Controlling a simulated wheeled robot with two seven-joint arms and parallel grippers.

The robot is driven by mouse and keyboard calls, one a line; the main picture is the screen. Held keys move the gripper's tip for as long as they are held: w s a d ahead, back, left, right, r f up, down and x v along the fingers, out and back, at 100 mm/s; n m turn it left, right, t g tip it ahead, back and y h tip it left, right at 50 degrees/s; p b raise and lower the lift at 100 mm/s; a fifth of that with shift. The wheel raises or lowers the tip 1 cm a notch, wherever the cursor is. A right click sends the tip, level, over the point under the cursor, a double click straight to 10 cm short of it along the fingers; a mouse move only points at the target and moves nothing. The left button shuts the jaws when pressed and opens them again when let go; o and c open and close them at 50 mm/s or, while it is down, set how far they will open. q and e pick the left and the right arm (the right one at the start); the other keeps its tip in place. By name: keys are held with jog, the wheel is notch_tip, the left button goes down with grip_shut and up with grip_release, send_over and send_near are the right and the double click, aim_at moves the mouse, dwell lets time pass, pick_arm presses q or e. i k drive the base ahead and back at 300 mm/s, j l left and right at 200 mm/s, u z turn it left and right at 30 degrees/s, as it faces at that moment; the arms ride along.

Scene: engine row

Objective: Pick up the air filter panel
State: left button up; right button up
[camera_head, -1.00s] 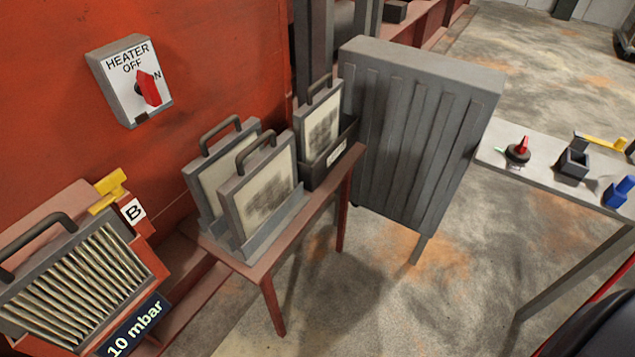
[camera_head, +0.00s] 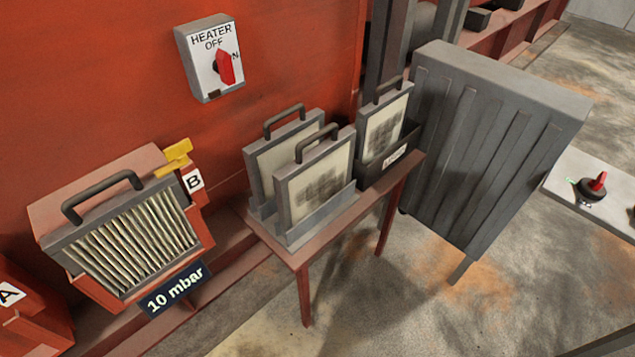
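Several framed filter panels with dark top handles are in view, and I cannot tell which one the task names. A pleated panel (camera_head: 135,242) sits tilted in the red housing marked B at the left. Two flat panels stand upright in a grey rack on the small red table: a front one (camera_head: 318,187) with a dark smudge, and a rear one (camera_head: 285,152) partly hidden behind it. Another smudged panel (camera_head: 384,127) stands in a dark bin (camera_head: 408,150) at the table's far end. Neither of my grippers is in view.
The red table (camera_head: 290,254) stands by the red engine wall. A heater switch box (camera_head: 210,58) is on the wall, and a yellow lever (camera_head: 176,155) is at the B housing. A large grey ribbed cabinet (camera_head: 495,140) stands right of the table. Floor in front is clear.

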aim_at(265, 156)
jog(key=u, duration=2.4)
jog(key=z, duration=2.2)
jog(key=i+l+u, duration=0.25)
jog(key=l+u, duration=0.25)
jog(key=i+l+u, duration=0.15)
jog(key=l+u, duration=0.8)
jog(key=l, duration=0.2)
jog(key=l+u, duration=0.45)
jog(key=l, duration=0.2)
jog(key=k+l+u, duration=0.15)
jog(key=l+u, duration=0.35)
jog(key=l, duration=0.1)
